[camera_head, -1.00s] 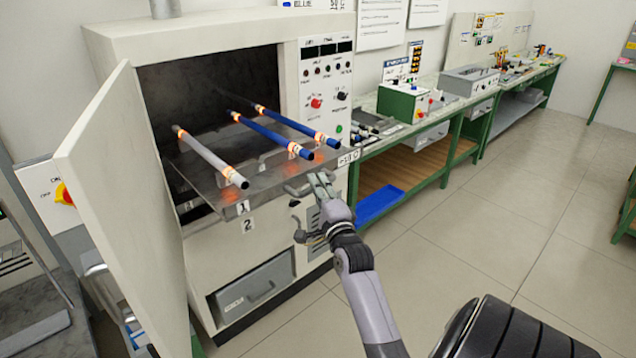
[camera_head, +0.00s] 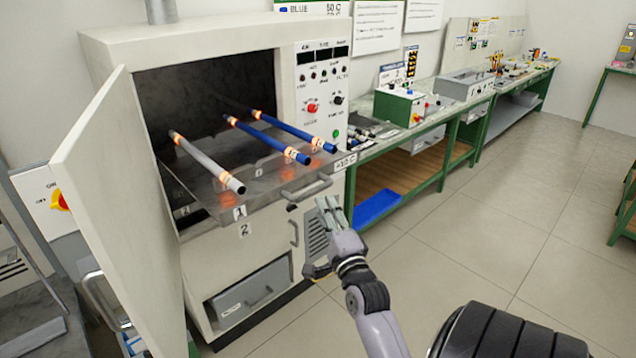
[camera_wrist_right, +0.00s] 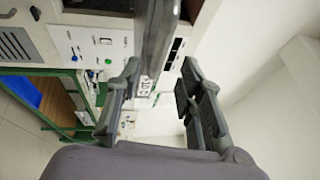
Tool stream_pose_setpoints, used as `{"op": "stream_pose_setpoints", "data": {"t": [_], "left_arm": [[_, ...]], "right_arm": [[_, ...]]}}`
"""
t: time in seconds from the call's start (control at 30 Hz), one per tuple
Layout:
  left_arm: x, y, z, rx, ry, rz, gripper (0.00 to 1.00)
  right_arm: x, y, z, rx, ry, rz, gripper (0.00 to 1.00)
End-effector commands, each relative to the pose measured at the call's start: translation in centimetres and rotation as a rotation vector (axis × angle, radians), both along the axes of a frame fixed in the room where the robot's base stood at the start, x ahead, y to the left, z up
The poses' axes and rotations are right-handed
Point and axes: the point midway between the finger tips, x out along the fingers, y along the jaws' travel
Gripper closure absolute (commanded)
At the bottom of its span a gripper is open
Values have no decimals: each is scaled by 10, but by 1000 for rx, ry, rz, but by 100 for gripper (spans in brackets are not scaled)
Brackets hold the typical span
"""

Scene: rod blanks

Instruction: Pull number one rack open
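The number one rack (camera_head: 205,195) is a grey metal tray that sticks out of the open oven (camera_head: 190,28). A "1" label (camera_head: 239,213) is on its front left. Its bar handle (camera_head: 306,187) is in full view on the front right. One pale rod (camera_head: 205,160) and two blue rods (camera_head: 268,140), (camera_head: 295,131) with glowing orange bands lie across it. My right gripper (camera_head: 328,202) is just right of and below the handle, apart from it and empty. In the right wrist view its fingers (camera_wrist_right: 160,100) are spread. My left gripper is not in view.
The oven door (camera_head: 125,220) stands open on the left. A "2" label (camera_head: 244,230) is below the rack, and a lower drawer (camera_head: 250,290) is near the floor. A green workbench (camera_head: 400,150) runs along the right. The floor (camera_head: 480,240) in front is clear.

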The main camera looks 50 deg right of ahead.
Motion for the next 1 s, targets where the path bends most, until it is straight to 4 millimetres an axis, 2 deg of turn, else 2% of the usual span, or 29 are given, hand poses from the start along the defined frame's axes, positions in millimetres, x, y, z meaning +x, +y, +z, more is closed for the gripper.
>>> {"op": "stream_pose_setpoints", "data": {"t": [0.1,0.3,1.0], "left_arm": [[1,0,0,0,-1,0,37],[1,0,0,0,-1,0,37],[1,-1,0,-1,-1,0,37]], "right_arm": [[-19,10,-5,0,2,0,65],[-34,20,-8,0,0,0,65],[-36,21,-10,-1,4,1,65]]}}
